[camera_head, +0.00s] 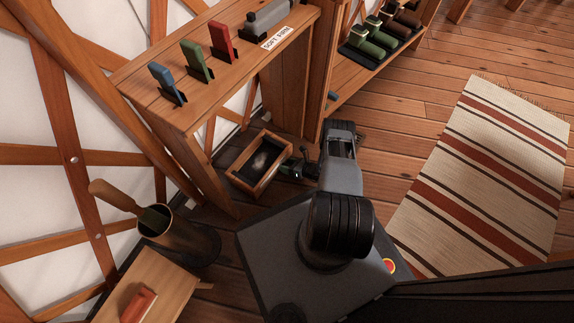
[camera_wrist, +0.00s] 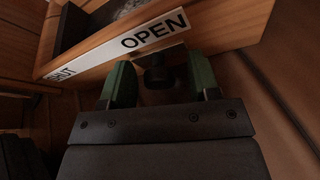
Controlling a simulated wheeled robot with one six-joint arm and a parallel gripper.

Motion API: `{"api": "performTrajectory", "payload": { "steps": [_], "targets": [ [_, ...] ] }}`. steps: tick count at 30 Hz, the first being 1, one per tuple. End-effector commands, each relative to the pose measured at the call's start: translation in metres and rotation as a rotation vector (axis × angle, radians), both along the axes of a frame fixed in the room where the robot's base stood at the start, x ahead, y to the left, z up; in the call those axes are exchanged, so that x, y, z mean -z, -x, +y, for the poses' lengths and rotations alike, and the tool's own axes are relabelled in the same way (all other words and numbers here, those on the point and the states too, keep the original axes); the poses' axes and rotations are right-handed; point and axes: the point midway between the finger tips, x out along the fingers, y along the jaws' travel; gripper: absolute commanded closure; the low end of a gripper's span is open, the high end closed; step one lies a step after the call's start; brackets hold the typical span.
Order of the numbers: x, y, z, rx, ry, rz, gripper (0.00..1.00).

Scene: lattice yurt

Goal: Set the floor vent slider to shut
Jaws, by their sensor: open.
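The floor vent is a wooden box frame (camera_head: 238,178) on the floor, with a dark inside holding something pale. In the wrist view its front rail (camera_wrist: 215,25) carries a white strip marked OPEN (camera_wrist: 155,30) and SHUT (camera_wrist: 62,72). A dark slider knob (camera_wrist: 158,76) sits below the OPEN word, well right of SHUT. My gripper (camera_wrist: 160,80) is open, with one green finger on each side of the knob; I cannot tell whether either touches it. In the head view my gripper (camera_head: 297,167) is at the vent's right side, and the knob is hard to make out.
A wooden shelf (camera_head: 135,80) with coloured tools stands behind the vent. A metal pot (camera_head: 180,235) and a low wooden table (camera_head: 165,285) with a red block (camera_head: 139,305) are at lower left. A striped rug (camera_head: 480,180) lies right on open floor.

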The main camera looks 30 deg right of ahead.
Motion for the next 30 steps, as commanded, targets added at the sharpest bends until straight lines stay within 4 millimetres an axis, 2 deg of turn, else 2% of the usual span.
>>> {"api": "performTrajectory", "payload": {
  "steps": [6,24,30],
  "targets": [
    [0.0000,-0.0005,0.0024,-0.005,0.000,-0.001,0.44],
    [-0.0001,0.0000,0.0001,0.000,0.000,0.000,1.00],
    [-0.0005,0.0008,0.0024,-0.002,-0.001,0.000,1.00]
  ]
}}
